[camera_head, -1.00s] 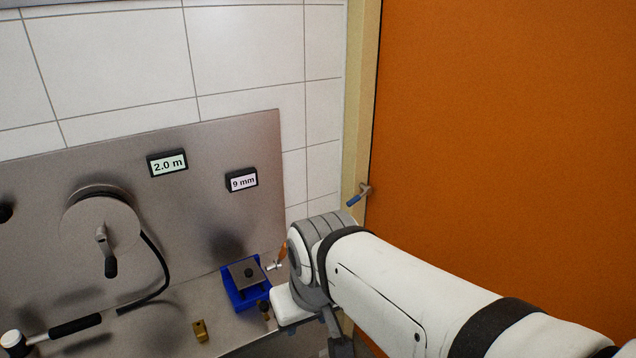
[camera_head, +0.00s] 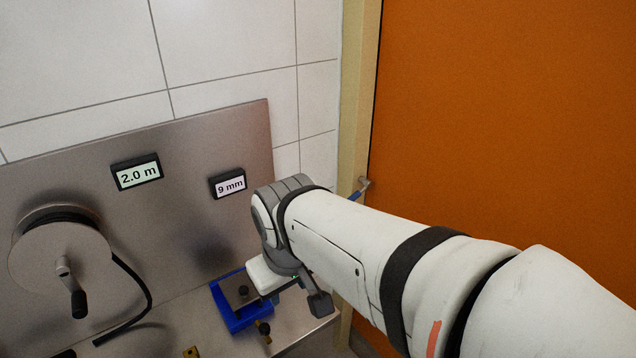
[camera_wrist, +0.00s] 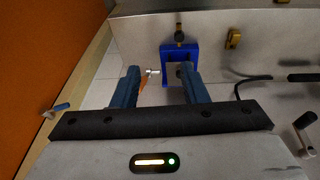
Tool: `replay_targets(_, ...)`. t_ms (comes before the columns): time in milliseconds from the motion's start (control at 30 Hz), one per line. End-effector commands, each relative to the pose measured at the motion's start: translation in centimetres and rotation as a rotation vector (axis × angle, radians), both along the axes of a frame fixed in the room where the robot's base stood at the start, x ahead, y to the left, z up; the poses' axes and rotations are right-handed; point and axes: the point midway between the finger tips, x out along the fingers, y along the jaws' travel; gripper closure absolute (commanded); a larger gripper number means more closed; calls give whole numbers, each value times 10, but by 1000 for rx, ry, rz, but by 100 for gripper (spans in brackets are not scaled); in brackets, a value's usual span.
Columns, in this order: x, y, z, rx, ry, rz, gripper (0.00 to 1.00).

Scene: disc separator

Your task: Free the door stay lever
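The door stay lever (camera_head: 358,191) has a short blue grip on a metal pivot at the edge of the orange door (camera_head: 500,120), beside the pale frame. It also shows in the wrist view (camera_wrist: 57,108), left of my gripper and apart from it. My gripper (camera_wrist: 158,84) is open with its two blue-grey fingers apart. Nothing is held between them. In the head view my own arm crosses in front of the door just below the lever, and the fingers are largely hidden.
A blue fixture (camera_head: 229,318) with a grey plate stands on the steel bench beneath my wrist. A crank reel (camera_head: 60,255) and two displays, 2.0 m (camera_head: 137,174) and 9 mm (camera_head: 229,184), are on the steel panel. A small silver-and-orange tool (camera_wrist: 150,75) lies beyond my fingers.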

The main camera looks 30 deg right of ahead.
Motion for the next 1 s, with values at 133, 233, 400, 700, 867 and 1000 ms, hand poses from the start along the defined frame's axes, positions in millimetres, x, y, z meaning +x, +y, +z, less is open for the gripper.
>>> replay_targets(133, 20, -52, -25, -206, 148, 84, 60)
replay_targets(233, 40, -93, -40, -389, 283, 178, 60)
replay_targets(400, 83, -161, -57, -695, 520, 355, 60)
replay_targets(700, 186, -254, -94, -1195, 918, 686, 60)
replay_targets(867, 236, -278, -117, -1398, 1058, 826, 60)
replay_targets(1000, 260, -285, -129, -1496, 1115, 893, 60)
